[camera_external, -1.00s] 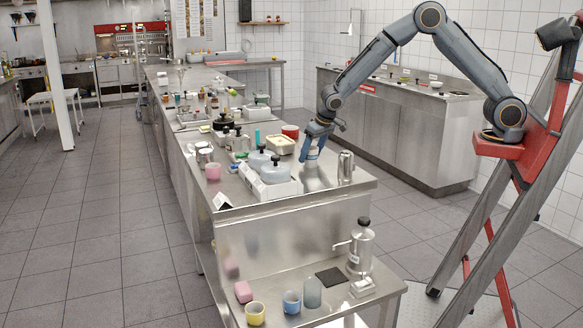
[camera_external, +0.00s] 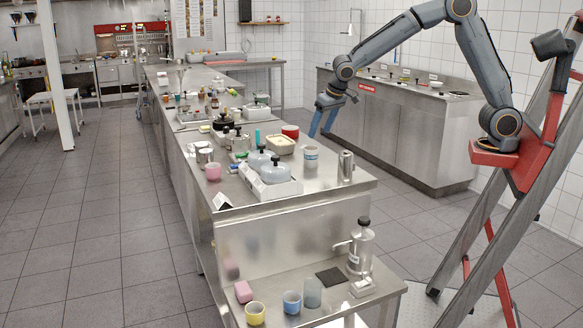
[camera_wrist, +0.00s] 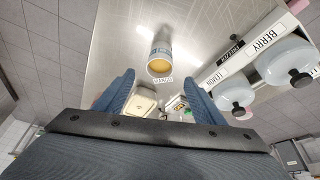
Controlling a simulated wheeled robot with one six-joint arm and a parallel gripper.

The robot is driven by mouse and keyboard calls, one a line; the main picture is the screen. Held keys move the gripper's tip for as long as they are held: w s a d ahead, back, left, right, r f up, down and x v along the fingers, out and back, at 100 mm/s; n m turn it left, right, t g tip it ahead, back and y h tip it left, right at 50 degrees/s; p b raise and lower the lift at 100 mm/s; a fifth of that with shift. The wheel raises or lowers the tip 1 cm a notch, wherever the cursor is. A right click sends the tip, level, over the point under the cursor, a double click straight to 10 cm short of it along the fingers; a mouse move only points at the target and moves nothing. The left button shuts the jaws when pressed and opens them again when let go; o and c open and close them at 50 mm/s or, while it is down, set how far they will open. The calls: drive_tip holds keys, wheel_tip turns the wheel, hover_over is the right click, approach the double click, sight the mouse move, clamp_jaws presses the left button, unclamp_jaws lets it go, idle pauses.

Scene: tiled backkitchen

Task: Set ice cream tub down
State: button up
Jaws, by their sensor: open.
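The ice cream tub (camera_external: 310,154), a small pale round tub with a blue band, stands upright on the steel counter (camera_external: 325,178). In the wrist view the tub (camera_wrist: 161,52) shows a yellowish round end, ahead of my fingers and apart from them. My gripper (camera_external: 323,118) is raised above and right of the tub in the external view. It is open and empty; its two blue fingers are spread in the wrist view (camera_wrist: 160,93).
A steel canister (camera_external: 346,166) stands to the right. Bare counter lies in front.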

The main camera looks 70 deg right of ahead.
drive_tip(key=s+d+f+n+g, duration=0.1)
drive_tip(key=s+d+f, duration=0.1)
drive_tip(key=s, duration=0.8)
drive_tip(key=s+d+f+n+g+y, duration=0.1)
drive_tip(key=s+d+f+n, duration=0.1)
drive_tip(key=s, duration=0.8)
drive_tip(key=s+d+f+n, duration=0.1)
drive_tip(key=s+d+f, duration=0.3)
drive_tip(key=s, duration=0.6)
drive_tip(key=shift+s+f+g+y, duration=0.15)
drive_tip(key=shift+f+g+y, duration=0.15)
drive_tip(key=shift+f+g, duration=0.15)
